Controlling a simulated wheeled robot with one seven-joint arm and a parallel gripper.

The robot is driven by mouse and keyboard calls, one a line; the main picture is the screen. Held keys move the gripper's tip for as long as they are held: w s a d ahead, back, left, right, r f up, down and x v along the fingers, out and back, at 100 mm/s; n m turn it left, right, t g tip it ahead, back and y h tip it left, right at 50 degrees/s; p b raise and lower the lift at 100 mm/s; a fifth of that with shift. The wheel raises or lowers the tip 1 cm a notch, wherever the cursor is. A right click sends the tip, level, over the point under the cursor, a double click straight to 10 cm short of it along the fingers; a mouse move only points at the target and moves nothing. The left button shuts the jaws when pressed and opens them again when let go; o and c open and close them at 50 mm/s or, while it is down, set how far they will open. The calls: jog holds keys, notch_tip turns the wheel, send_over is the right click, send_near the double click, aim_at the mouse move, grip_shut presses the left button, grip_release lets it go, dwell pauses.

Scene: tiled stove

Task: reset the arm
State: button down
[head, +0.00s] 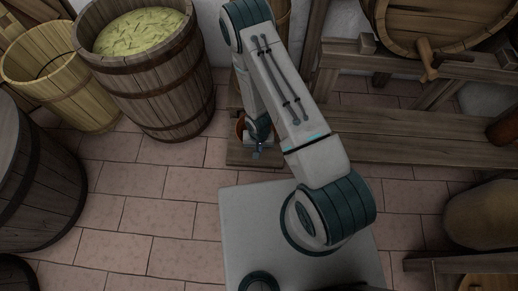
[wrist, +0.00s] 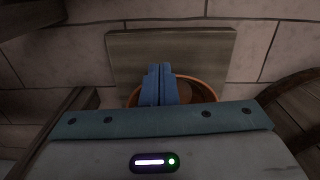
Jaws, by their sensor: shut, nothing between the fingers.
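My gripper (wrist: 160,86) is in the wrist view with its two blue fingers pressed together and nothing between them. In the head view my gripper (head: 257,153) hangs low beyond the front of my base, partly hidden by my arm. A round brown-orange pot (wrist: 207,92) lies behind and below the fingers in the wrist view. I cannot tell whether the fingers touch it.
A large barrel of green pickles (head: 165,85) and a light wooden tub (head: 65,85) stand at the left. A dark barrel (head: 35,175) is nearer left. A cask (head: 440,20) rests on a wooden rack (head: 410,135) at the right. Tiled floor (head: 150,210) is free left of my base.

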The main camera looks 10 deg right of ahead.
jog(key=shift+r, duration=0.95)
jog(key=shift+s, duration=0.1)
